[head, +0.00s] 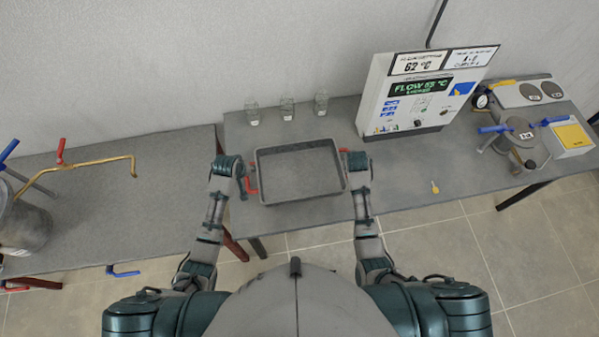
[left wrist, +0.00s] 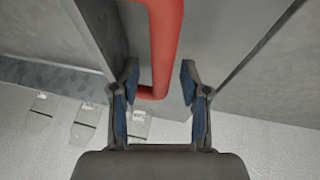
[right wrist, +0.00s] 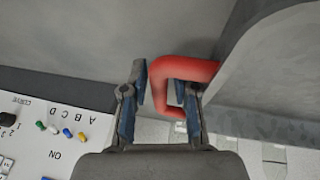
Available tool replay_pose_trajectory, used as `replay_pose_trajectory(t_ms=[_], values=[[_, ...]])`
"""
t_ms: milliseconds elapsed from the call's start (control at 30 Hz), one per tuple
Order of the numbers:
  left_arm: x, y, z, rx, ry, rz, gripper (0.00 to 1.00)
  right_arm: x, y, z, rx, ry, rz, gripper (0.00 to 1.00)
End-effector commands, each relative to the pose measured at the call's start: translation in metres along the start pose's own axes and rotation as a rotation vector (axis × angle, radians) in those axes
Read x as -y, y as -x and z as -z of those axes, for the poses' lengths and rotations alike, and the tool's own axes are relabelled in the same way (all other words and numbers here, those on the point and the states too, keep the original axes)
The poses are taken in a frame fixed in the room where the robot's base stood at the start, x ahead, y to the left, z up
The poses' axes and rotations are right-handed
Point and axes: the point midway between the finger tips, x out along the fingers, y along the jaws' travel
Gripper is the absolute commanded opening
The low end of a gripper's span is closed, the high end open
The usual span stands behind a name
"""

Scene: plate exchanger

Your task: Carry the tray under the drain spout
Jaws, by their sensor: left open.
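The dark grey tray (head: 300,199) lies on the grey table, empty, with a red handle at each end. My left gripper (head: 246,180) is at the tray's left end. In the left wrist view its fingers (left wrist: 158,88) are apart, with the red left handle (left wrist: 165,40) between them. My right gripper (head: 347,163) is at the right end. In the right wrist view its fingers (right wrist: 165,92) are apart around the red right handle (right wrist: 185,68). A brass pipe with a downturned end (head: 133,166), likely the drain spout, reaches over the left table.
The left table (head: 110,210) is mostly clear under the pipe, with a grey vessel (head: 22,228) at its far left. Several glass jars (head: 287,108) stand behind the tray. A control box (head: 420,95) and a yellow key-like item (head: 435,187) are to the right.

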Motion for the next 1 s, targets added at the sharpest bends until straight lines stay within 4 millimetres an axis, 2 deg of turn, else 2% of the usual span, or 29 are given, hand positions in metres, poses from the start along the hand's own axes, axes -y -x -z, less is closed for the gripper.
replay_pose_trajectory(t_ms=[67, 167, 233, 267, 667, 1000], values=[[0.000, 0.000, 0.000, 0.000, 0.000, 0.000, 0.45, 0.000, 0.000, 0.000, 0.000, 0.000, 0.000, 0.29], [0.000, 0.000, 0.000, 0.000, 0.000, 0.000, 0.20, 0.000, 0.000, 0.000, 0.000, 0.000, 0.000, 0.04], [0.000, 0.000, 0.000, 0.000, 0.000, 0.000, 0.03, 0.000, 0.000, 0.000, 0.000, 0.000, 0.000, 0.00], [0.000, 0.000, 0.000, 0.000, 0.000, 0.000, 0.00, 0.000, 0.000, 0.000, 0.000, 0.000, 0.000, 0.00], [0.000, 0.002, 0.001, -0.001, 0.001, 0.000, 0.00, 0.000, 0.002, 0.001, -0.001, 0.000, 0.000, 0.00], [-0.005, 0.028, 0.012, -0.004, 0.000, -0.001, 0.00, -0.006, 0.027, 0.012, -0.004, 0.000, -0.001, 0.00]])
